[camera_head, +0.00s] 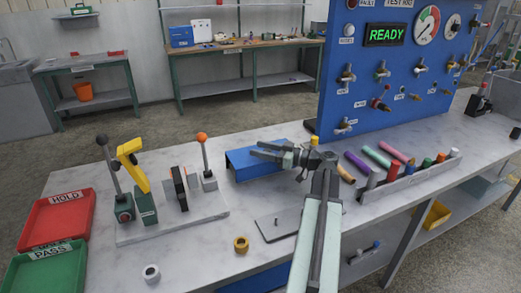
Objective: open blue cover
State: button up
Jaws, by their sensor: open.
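The blue cover (240,166) is a low blue box-like piece on the grey-white bench, left of the picture's middle. I cannot tell from this view whether it is open or closed, nor where its hinge lies. My gripper (256,149) is open, with its two fingers pointing left over the cover's top. Nothing shows between the fingers. I cannot tell whether they touch the cover. The fingers and wrist hide part of its upper right side.
A plate with upright levers (172,218) stands left of the cover. Red (57,217) and green (45,270) trays lie at far left. A blue test panel (405,80) stands behind right. A rack of coloured tubes (408,183) is at right. A yellow-brown ring (241,244) lies in front.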

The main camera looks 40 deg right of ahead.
jog(key=shift+w+a, duration=0.1)
jog(key=shift+w, duration=0.2)
grip_shut()
dwell(1.3)
